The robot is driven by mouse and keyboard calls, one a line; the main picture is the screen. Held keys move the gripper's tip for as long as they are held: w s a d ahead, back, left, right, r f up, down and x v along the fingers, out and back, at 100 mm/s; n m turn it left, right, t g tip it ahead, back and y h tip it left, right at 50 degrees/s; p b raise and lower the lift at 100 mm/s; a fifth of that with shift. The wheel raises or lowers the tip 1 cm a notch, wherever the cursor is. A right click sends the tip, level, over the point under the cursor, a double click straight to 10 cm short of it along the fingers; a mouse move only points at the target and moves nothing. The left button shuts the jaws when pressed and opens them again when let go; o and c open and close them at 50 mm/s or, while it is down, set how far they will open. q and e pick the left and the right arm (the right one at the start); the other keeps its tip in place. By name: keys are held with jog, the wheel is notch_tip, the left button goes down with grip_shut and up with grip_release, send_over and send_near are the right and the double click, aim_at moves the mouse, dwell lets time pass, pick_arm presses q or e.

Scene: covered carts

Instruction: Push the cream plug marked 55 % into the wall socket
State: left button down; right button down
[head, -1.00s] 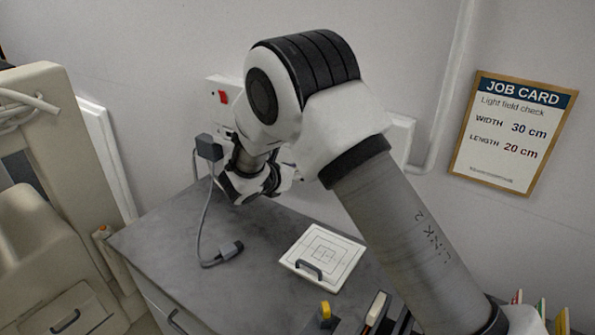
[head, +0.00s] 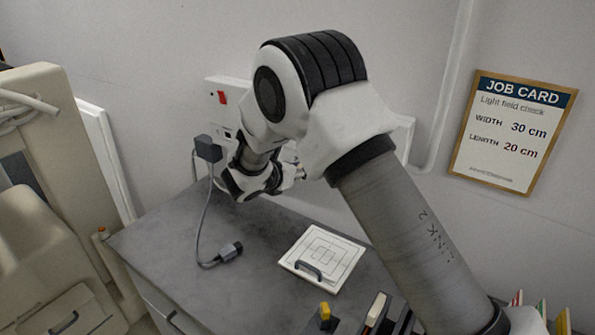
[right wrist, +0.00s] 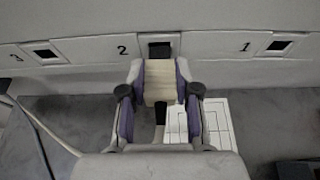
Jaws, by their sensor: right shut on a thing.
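My right gripper (right wrist: 160,84) is shut on a cream plug (right wrist: 158,92), held between its two purple-lined fingers in the right wrist view. I cannot read a mark on the plug. Its far end is at a dark opening of the wall socket (right wrist: 160,42) by the number 2; I cannot tell how far it is in, or whether it touches. In the head view my right gripper (head: 252,183) is low against the wall over the back of the cart top, and the plug is hidden there. My left gripper is not in view.
The wall panel has other openings marked 1 (right wrist: 278,47) and 3 (right wrist: 45,54). A dark grey block (head: 208,148) with a cable to a connector (head: 230,251) is left of my gripper. A white square plate (head: 322,254) lies on the grey cart top (head: 175,235).

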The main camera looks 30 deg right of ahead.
jog(key=shift+w+d, duration=0.2)
jog(key=shift+d, duration=0.35)
jog(key=shift+w+d, duration=0.2)
jog(key=shift+d, duration=0.35)
jog(key=c, duration=0.7)
grip_release()
jog(key=shift+c, duration=0.2)
jog(key=v, duration=1.2)
jog(key=shift+f, duration=0.1)
